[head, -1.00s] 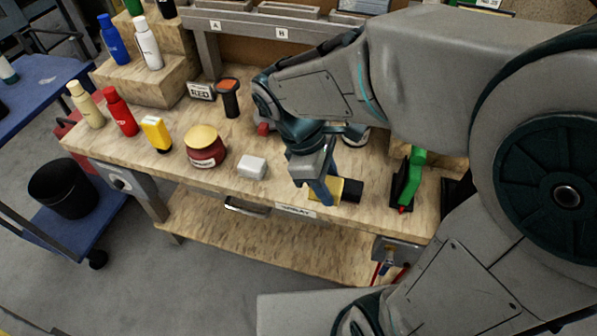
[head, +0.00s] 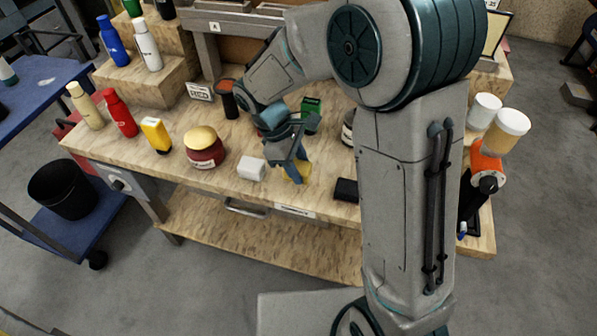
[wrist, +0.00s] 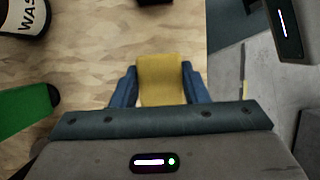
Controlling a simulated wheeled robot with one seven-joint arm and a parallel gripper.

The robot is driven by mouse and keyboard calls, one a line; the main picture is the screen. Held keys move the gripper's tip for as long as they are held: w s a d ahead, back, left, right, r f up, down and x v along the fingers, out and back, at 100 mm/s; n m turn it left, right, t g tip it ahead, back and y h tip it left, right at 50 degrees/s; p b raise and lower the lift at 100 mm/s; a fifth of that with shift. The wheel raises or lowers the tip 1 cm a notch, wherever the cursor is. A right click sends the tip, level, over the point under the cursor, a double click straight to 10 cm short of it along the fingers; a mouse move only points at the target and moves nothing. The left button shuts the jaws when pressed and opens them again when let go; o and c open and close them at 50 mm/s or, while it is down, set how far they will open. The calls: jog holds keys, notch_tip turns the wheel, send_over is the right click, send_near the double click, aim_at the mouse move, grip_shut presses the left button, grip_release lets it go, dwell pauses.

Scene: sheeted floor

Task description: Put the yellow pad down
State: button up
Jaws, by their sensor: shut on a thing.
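The yellow pad (wrist: 161,78) is between the two blue fingers of my gripper (wrist: 160,86) in the wrist view. My gripper is shut on it. In the head view my gripper (head: 292,172) is over the front part of the wooden workbench (head: 322,207), and a bit of the yellow pad (head: 304,169) shows by the fingers. I cannot tell whether the pad touches the bench top.
A white block (head: 251,169) lies just left of my gripper. A black block (head: 346,189) lies to the right near the front edge. A red jar (head: 204,150) with a yellow lid stands further left. A green thing (head: 311,113) is behind the gripper.

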jog(key=shift+f, duration=1.55)
jog(key=o, duration=0.9)
jog(key=shift+f, duration=0.2)
jog(key=v, duration=1.4)
jog(key=shift+s+d+r+m+t+y, duration=0.15)
jog(key=shift+s+d+m+t+y, duration=0.6)
jog(key=shift+s+d+m, duration=1.85)
jog(key=shift+s+d+r+m+t+y, duration=0.1)
jog(key=shift+s+d+m+t+y, duration=0.6)
jog(key=shift+s+d+m, duration=1.9)
jog(key=shift+s+d+r+m+t+y, duration=0.15)
jog(key=shift+s+d+m+t+y, duration=0.55)
jog(key=shift+s+d+m, duration=1.85)
jog(key=shift+w+d+n, duration=0.6)
jog(key=shift+w+n, duration=0.05)
jog(key=shift+w, duration=0.1)
